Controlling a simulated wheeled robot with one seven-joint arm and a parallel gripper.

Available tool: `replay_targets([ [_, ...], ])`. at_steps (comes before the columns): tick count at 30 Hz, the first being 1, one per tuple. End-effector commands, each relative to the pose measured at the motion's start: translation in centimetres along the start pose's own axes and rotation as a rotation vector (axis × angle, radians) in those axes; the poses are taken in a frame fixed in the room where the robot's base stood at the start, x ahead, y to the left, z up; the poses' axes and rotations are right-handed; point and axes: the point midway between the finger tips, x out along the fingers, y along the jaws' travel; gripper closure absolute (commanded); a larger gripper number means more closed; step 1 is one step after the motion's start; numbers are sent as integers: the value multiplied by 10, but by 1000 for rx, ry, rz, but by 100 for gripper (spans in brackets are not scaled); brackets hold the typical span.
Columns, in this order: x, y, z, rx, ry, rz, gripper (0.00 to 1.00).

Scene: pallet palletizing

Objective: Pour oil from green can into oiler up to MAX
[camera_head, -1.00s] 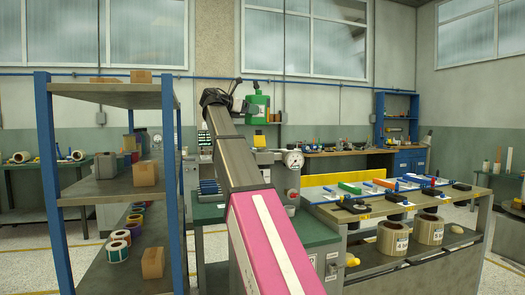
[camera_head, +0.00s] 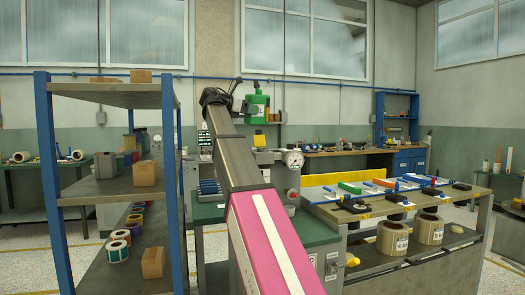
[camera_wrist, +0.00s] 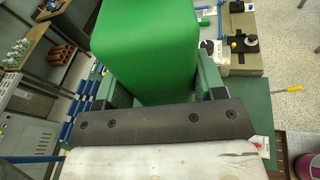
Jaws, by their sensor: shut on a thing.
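The green can (camera_head: 258,107) is held up in the air at the far end of my arm, above the green-topped bench. In the wrist view, the can (camera_wrist: 145,45) fills the upper middle, between the two fingers of my gripper (camera_wrist: 155,84). My gripper is shut on the can, and it also shows beside the can in the head view (camera_head: 247,106). The can's spout and any oil flow are not visible. I cannot pick out the oiler or its MAX mark with certainty.
A round gauge (camera_head: 294,159) stands on the bench (camera_head: 209,212) below the can. A blue-framed shelf (camera_head: 109,94) with boxes and tape rolls is close on the left. A workbench (camera_head: 375,207) with tools and large rolls is on the right.

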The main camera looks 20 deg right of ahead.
Motion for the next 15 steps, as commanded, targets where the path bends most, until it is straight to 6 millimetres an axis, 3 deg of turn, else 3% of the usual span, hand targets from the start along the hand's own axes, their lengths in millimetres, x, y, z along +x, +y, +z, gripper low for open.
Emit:
replay_targets([
  [15,0,2,1,31,-2,7,61],
])
